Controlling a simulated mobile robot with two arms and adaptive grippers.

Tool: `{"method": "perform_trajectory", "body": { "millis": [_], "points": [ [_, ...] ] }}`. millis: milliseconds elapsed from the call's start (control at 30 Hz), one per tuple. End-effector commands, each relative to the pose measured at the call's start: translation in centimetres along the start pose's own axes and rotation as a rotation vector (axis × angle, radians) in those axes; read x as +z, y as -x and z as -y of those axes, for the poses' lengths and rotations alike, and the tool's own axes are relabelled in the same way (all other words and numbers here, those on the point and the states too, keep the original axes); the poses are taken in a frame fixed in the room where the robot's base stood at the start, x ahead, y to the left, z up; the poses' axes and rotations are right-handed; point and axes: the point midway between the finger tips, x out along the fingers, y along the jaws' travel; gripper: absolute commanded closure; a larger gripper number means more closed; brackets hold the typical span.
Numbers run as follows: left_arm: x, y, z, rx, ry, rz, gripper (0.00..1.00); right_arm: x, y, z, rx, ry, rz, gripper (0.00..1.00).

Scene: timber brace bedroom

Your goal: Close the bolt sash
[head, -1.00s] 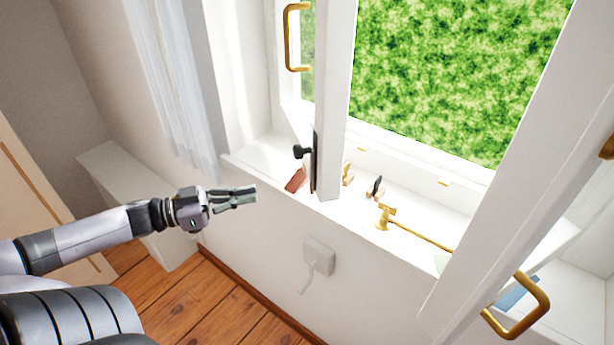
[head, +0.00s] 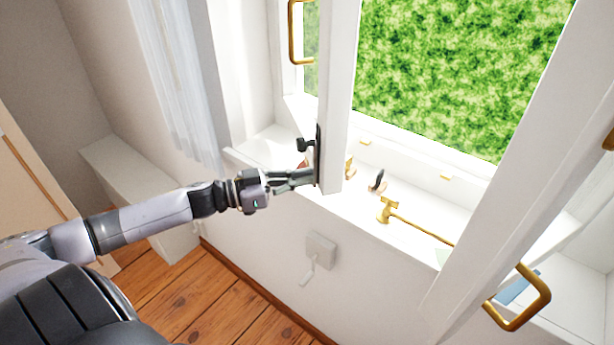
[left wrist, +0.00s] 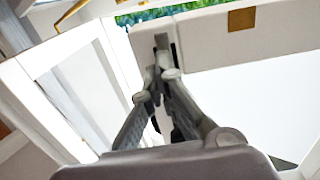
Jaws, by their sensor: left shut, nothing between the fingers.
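The white sash with a black bolt fitting (head: 307,146) on its edge stands swung open into the room; its stile (head: 335,130) is left of centre in the head view. My left gripper (head: 312,179) is shut and empty, with its fingertips at the lower edge of that stile. They appear to touch it, but the exact contact is unclear. In the left wrist view, the shut fingertips (left wrist: 160,75) are close to a dark slot or fitting on the white sash (left wrist: 215,40). My right gripper is not in view.
A second white sash (head: 500,180) with a brass handle (head: 533,300) stands open at right. The sill holds a brass stay (head: 386,210) and small objects, including a dark one (head: 377,182). A curtain (head: 180,80) hangs at left. The wooden floor (head: 200,300) is clear.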

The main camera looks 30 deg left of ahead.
Motion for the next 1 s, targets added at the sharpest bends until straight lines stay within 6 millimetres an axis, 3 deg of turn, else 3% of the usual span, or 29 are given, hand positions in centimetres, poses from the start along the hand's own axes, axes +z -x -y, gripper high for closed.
{"method": "perform_trajectory", "body": {
  "millis": [200, 667, 867, 1000],
  "points": [
    [-0.1, -1.1, 0.0, 0.000, -0.001, -0.001, 1.00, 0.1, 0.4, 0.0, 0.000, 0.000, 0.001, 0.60],
    [0.0, -1.4, 0.0, -0.005, 0.000, 0.000, 1.00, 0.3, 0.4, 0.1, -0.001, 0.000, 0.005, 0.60],
    [-0.2, -3.6, -0.2, -0.053, 0.000, -0.005, 1.00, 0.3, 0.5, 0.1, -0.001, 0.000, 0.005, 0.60],
    [-0.4, -6.8, -0.2, -0.127, 0.002, -0.009, 1.00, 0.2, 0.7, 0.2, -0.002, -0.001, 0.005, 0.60]
  ]
}}
